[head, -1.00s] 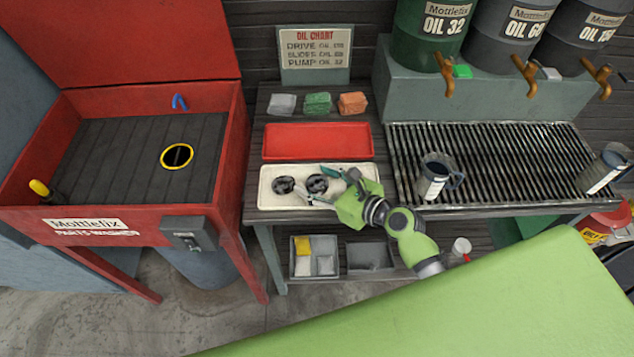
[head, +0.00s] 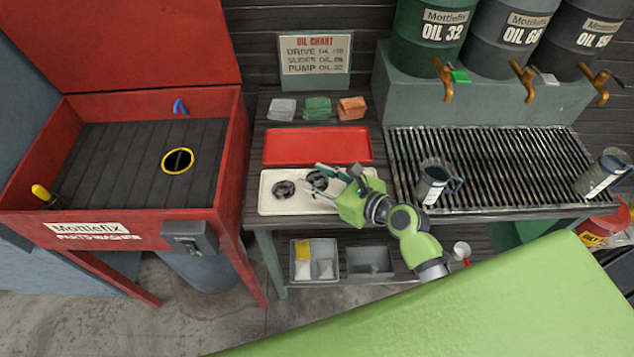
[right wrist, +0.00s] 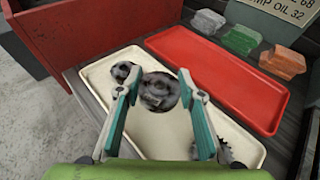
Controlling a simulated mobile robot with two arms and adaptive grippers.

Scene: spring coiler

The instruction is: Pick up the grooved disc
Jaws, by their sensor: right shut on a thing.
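The grooved disc, a dark, oil-smeared round part, (head: 317,180) is between the fingers of my right gripper (head: 320,183), which is shut on it. In the right wrist view the disc (right wrist: 160,91) sits between the teal fingertips (right wrist: 158,80), over the cream tray (right wrist: 98,77). It looks slightly above the tray floor. A second dark round part (head: 284,188) lies in the tray to the left. A toothed dark part (right wrist: 232,158) shows at the right in the wrist view, partly hidden by a finger. My left gripper is not in view.
An empty red tray (head: 318,145) lies behind the cream one, with grey, green and orange cloths (head: 317,108) beyond. A drip grate (head: 520,160) with two jugs is to the right. A red parts washer (head: 130,216) stands left.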

